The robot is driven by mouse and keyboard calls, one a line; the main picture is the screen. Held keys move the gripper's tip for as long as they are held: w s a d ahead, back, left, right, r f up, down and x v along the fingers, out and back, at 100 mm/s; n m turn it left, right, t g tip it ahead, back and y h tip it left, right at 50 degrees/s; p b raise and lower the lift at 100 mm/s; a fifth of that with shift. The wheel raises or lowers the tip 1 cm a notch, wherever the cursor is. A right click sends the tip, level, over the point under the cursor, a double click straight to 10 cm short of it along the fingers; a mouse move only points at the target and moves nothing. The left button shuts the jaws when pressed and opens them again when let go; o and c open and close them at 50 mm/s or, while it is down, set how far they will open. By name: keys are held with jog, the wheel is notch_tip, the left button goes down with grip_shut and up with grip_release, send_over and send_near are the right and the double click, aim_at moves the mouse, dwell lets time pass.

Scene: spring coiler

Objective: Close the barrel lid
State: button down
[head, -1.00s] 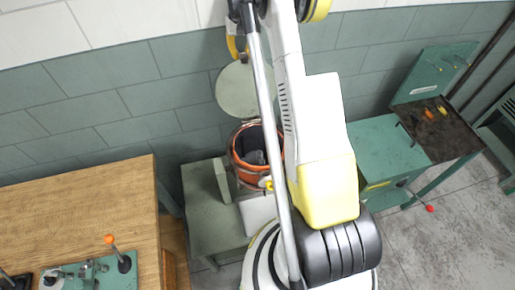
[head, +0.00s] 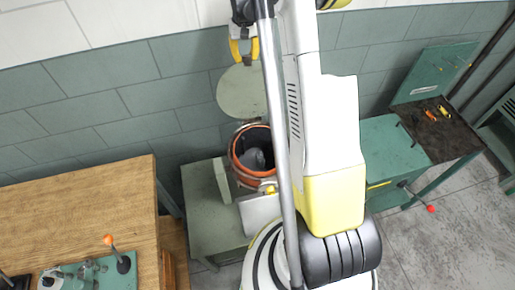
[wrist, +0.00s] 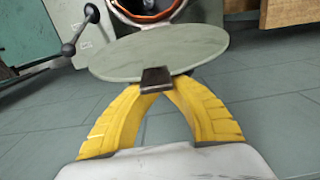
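The barrel (head: 236,160) has an orange rim and stands in the middle of the head view with its mouth uncovered. It holds something dark and grey. Its round grey-green lid (head: 240,95) is swung up and back at the wall side. My gripper (head: 244,60), with yellow fingers, is at the lid's upper edge in the head view. In the wrist view the lid (wrist: 150,55) lies just beyond my fingers (wrist: 157,88), which converge at a dark block overlapping the lid's near edge. I cannot tell whether they touch or grip it.
A grey-green bench (head: 205,220) stands beside the barrel. A wooden table (head: 80,205) is at the left. A green machine (head: 388,150) and a dark tray (head: 440,130) with tools are at the right. A tiled wall (head: 110,95) is behind.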

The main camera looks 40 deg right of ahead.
jog(key=shift+s+a, duration=0.1)
jog(key=shift+s+a+r+b, duration=0.1)
jog(key=shift+s+a, duration=0.25)
jog(key=shift+s, duration=0.35)
jog(key=shift+s+a+r+b, duration=0.1)
jog(key=shift+s+a, duration=0.2)
jog(key=shift+s, duration=0.45)
jog(key=shift+s+a+r+b, duration=0.1)
jog(key=shift+s+a, duration=0.25)
jog(key=shift+s, duration=0.35)
